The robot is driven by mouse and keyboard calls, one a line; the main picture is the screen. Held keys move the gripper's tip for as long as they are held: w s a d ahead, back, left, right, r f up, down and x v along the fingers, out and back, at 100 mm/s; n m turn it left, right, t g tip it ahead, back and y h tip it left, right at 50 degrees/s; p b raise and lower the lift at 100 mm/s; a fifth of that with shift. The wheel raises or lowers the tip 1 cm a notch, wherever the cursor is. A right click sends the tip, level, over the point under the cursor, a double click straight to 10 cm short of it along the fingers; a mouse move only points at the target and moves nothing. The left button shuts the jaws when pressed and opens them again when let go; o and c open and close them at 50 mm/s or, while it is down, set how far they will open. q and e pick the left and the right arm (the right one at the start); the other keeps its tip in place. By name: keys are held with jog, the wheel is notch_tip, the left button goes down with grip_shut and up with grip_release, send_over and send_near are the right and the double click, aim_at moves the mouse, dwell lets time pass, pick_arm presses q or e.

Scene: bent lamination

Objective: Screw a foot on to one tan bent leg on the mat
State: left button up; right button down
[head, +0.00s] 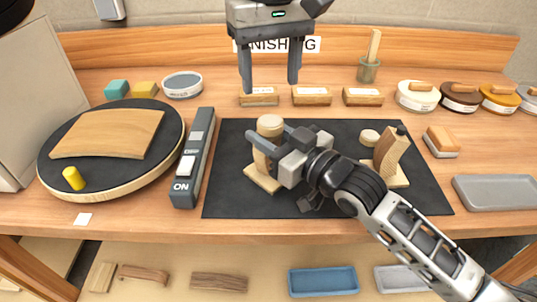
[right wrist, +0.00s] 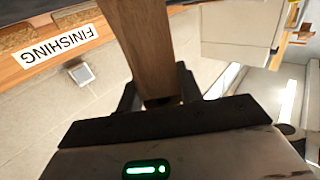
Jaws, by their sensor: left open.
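A tan bent leg (head: 261,165) stands on a pale base on the dark mat (head: 225,195). A round tan foot (head: 270,125) is at its top; I cannot tell whether it is threaded on. My right gripper (head: 269,136) has its fingers on both sides of this leg. In the right wrist view wood (right wrist: 145,45) fills the gap between the fingers. A second tan bent leg (head: 390,148) stands on its base at the mat's right, with a loose round foot (head: 369,137) beside it. My left gripper (head: 269,80) is open and empty, above and behind the first leg.
Several small wooden blocks (head: 311,96) and round tins (head: 417,95) line the back. A black turntable (head: 60,140) with a curved board (head: 108,133) and a switch box (head: 190,165) stand left. A grey tray (head: 495,192) lies right. The mat's front is mostly clear.

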aim_at(270, 121)
pick_arm(q)
jog(key=n, duration=0.4)
jog(key=shift+n, duration=0.4)
jog(key=n, duration=1.2)
jog(key=shift+d, duration=0.1)
jog(key=n, duration=1.4)
jog(key=shift+n, duration=0.3)
jog(key=n, duration=0.4)
jog(key=shift+n, duration=0.3)
jog(key=shift+f, duration=4.05)
